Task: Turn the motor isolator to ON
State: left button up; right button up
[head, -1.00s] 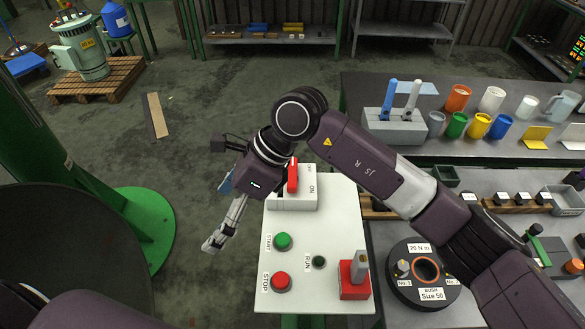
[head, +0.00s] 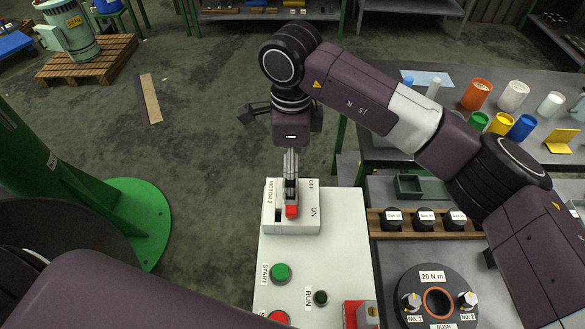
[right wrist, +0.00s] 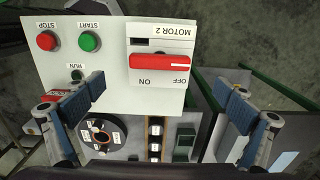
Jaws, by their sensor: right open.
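The motor isolator (head: 305,222) is a white box marked MOTOR 2, OFF and ON, at the far end of the white control panel (head: 335,255). In the right wrist view the isolator (right wrist: 142,28) shows a long red handle (right wrist: 160,62) lying alongside the OFF and ON labels. My right gripper (head: 290,185) is over the isolator and hides part of the handle in the head view. In the right wrist view its two blue-padded fingers (right wrist: 168,88) are wide apart, with nothing between the pads. My left gripper is out of view.
The panel also carries a green START button (head: 280,273), a red STOP button (right wrist: 47,41) and a RUN lamp (head: 320,298). A round bush fixture (head: 412,318) stands to the right. Mugs and holders crowd the grey bench behind.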

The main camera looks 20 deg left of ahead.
jog(key=shift+w+a+f, duration=0.1)
jog(key=shift+w+f, duration=0.15)
jog(key=shift+w, duration=0.1)
jog(key=shift+f+p, duration=0.35)
jog(key=f+p, duration=0.1)
jog(key=s+f, duration=0.1)
jog(key=f, duration=0.1)
jog(key=shift+s+f+p, duration=0.15)
jog(key=shift+p, duration=0.25)
jog(key=shift+w+f+p, duration=0.2)
jog(key=shift+f+p, duration=0.15)
jog(key=shift+f, duration=0.8)
jog(key=shift+w+f, duration=0.1)
jog(key=shift+f, duration=0.35)
jog(key=c, duration=1.2)
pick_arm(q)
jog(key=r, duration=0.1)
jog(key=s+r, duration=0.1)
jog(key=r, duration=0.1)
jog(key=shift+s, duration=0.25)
pick_arm(e)
jog(key=shift+o, duration=0.2)
